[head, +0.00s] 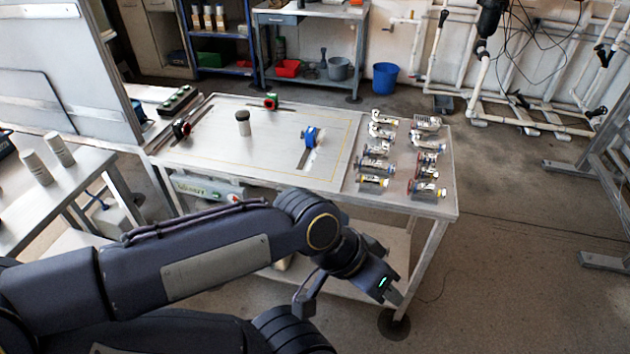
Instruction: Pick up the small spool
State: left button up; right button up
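Several small pipe-like fittings (374,150) stand in two rows on the right end of the metal worktable (215,172). They look like metal spools with coloured ends; I cannot tell which one is the small spool. A short grey cylinder with a dark top (243,124) stands upright on the left half of the table. My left gripper (348,298) is in front of the table's near edge, away from the fittings. Its two fingers are spread apart with nothing visible between them. My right gripper is not in view.
A side bench (25,208) holds two pale cylinders. The floor to the right (520,250) is clear.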

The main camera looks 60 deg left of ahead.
aim_at(372, 183)
jog(key=u, duration=1.5)
jog(key=i+j, duration=0.3)
jog(key=i+j+z, duration=0.15)
jog(key=i+j, duration=0.15)
jog(key=j, duration=0.2)
jog(key=i+j, duration=0.25)
jog(key=j, duration=0.15)
jog(key=i+j+z, duration=0.15)
jog(key=i+j, duration=0.15)
jog(key=j, duration=0.15)
